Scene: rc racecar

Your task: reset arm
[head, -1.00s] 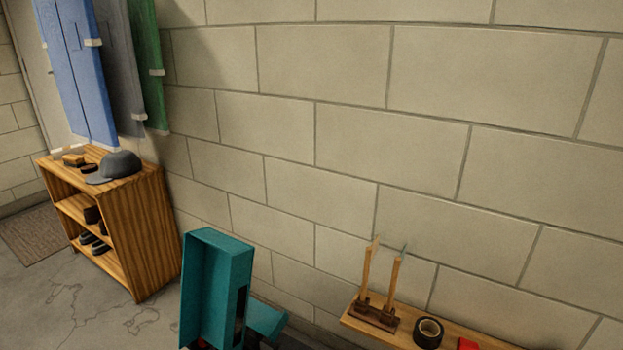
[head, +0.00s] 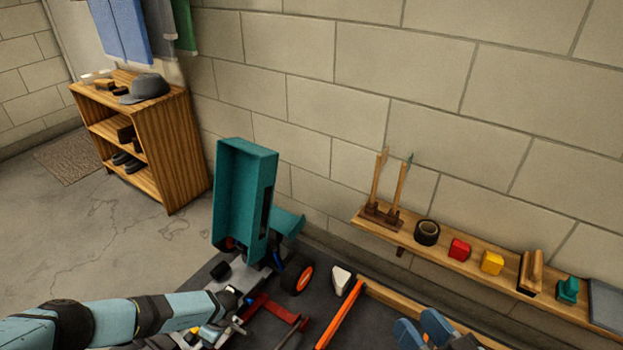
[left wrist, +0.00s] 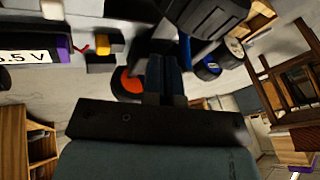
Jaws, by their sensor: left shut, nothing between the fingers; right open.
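My left arm (head: 130,316) reaches in from the left edge of the head view. The rest of the right arm is out of view.
A teal open case (head: 243,195) stands upright beyond the left gripper. Red and orange parts (head: 340,315) lie between the grippers. A wall shelf (head: 460,262) holds tape, coloured blocks and upright tools. A wooden cabinet (head: 178,150) stands behind bare floor at left.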

